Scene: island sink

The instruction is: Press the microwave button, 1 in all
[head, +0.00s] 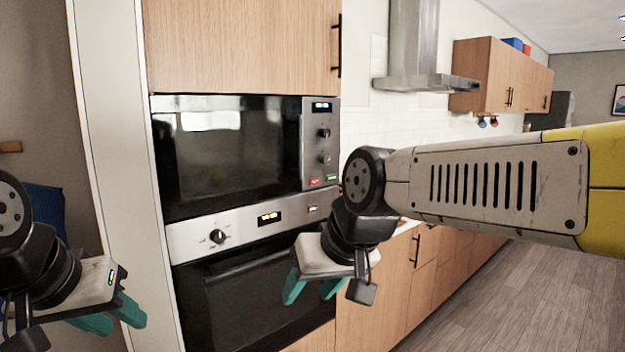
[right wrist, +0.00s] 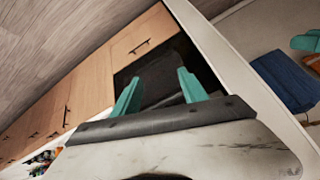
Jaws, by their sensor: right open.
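The microwave (head: 225,150) is built into the tall cabinet in the head view, with a dark glass door that is shut. Its control panel (head: 320,143) on the right has a lit display, two knobs, a red button (head: 314,182) and a green button (head: 331,178) at the bottom. My right gripper (head: 312,290) has teal fingers, open and empty, below the panel and in front of the oven; it also shows in the right wrist view (right wrist: 160,92). My left gripper (head: 115,318) is at the lower left, partly cut off, its teal fingers apart and empty.
The oven (head: 255,285) with a knob and display sits directly under the microwave. A wooden cabinet (head: 240,45) is above it. Lower cabinets (head: 440,255) run to the right, under a range hood (head: 425,82). A blue thing (head: 45,215) stands at the left. The wooden floor (head: 500,300) is clear.

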